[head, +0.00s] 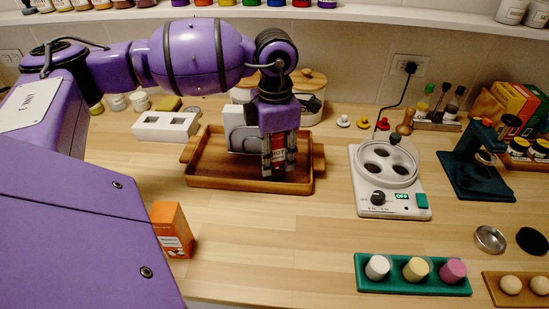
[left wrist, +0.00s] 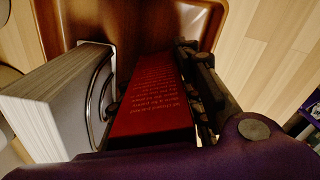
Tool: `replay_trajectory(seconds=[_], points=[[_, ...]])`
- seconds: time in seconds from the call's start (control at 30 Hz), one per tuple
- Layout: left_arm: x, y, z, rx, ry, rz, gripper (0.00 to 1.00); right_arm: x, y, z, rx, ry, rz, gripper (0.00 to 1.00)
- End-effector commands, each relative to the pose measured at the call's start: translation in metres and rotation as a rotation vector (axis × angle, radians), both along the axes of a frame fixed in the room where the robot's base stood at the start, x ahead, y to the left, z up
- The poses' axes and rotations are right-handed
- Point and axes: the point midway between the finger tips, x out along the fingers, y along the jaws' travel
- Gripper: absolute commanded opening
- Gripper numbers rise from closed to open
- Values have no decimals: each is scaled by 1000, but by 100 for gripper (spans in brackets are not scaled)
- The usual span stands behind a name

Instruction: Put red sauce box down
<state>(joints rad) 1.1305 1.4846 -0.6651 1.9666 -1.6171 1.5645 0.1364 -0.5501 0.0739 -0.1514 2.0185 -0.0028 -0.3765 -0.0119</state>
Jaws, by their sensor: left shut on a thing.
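My left gripper (head: 278,168) points down over the right part of a wooden tray (head: 215,183). It is shut on the red sauce box (head: 278,150), which has pale print and is held upright between the fingers. In the left wrist view the red box (left wrist: 158,100) fills the middle, with a dark jointed finger (left wrist: 203,88) along its right side. The tray (left wrist: 150,25) lies below it. I cannot tell whether the box's lower end touches the tray floor. My right gripper is not in view.
A white-and-grey block (head: 240,125) is close beside the gripper. An orange carton (head: 172,230) stands in front of the tray. A white device with round wells (head: 388,178) is right of it, and a green holder (head: 412,280) is at the front. The counter between them is clear.

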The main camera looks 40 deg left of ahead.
Motion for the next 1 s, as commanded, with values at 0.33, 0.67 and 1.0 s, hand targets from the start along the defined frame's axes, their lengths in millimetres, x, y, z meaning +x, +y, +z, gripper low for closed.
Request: replay_trajectory(seconds=[0.33, 0.67, 1.0], points=[[0, 0, -13, 0, -1, 0, 3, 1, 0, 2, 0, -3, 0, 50], [0, 0, -17, 1, -1, 0, 41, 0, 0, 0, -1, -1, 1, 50], [0, 1, -4, 2, -4, 1, 41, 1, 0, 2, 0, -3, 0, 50]])
